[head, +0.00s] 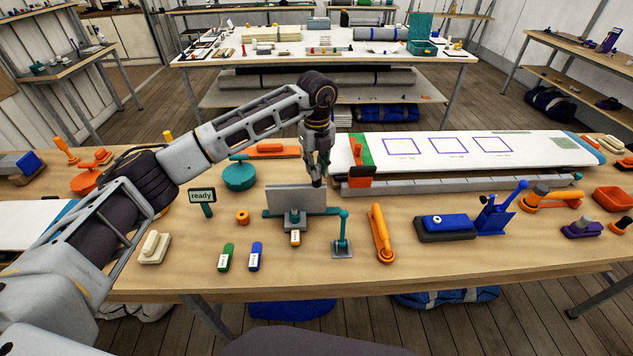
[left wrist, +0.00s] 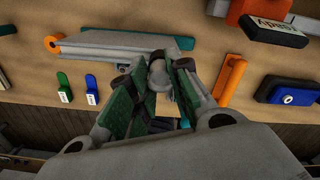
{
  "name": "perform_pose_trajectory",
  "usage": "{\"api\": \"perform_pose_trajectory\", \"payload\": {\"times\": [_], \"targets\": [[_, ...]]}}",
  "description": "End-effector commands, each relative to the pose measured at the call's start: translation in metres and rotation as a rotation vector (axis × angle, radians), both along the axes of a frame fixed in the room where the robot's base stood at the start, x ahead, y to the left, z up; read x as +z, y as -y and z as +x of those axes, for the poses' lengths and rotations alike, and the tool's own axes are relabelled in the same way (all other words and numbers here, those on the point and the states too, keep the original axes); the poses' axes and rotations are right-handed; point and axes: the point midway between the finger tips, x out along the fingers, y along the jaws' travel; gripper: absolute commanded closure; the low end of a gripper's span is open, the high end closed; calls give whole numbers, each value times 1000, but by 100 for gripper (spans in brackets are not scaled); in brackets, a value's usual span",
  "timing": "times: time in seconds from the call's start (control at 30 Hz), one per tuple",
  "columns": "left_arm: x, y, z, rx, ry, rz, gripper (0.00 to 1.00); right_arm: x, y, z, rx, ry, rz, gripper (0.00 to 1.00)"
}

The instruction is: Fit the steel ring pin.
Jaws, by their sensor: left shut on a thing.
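My left gripper (head: 318,182) points down at the right end of a grey plate on a teal fixture (head: 297,200). In the left wrist view its green-padded fingers (left wrist: 160,85) are shut on a grey rounded piece, which looks like the steel ring pin (left wrist: 157,72). The fingers hide much of it, and in the head view I cannot make it out. The grey plate also shows in the left wrist view (left wrist: 105,43), just behind the fingertips. I cannot tell whether the held piece touches it. My right gripper is not in view.
A teal post (head: 342,235) and an orange lever (head: 381,232) stand right of the fixture. Green (head: 226,257) and blue (head: 255,256) tags and an orange ring (head: 242,217) lie left. A white board (head: 450,150) lies behind. The front table edge is mostly clear.

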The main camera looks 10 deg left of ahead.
Motion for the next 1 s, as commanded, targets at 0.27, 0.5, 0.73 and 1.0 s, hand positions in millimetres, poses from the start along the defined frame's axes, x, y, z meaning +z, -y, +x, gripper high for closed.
{"api": "perform_pose_trajectory", "payload": {"times": [0.27, 0.5, 0.73, 1.0], "targets": [[-1, 0, 0, 0, -1, 0, 56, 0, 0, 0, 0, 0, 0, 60], [0, 0, 0, 0, -1, 0, 56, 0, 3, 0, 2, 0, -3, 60], [7, 0, 0, 0, 0, 0, 56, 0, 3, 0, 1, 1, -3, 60], [36, 0, 0, -1, 2, -1, 56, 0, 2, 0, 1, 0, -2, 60]]}}
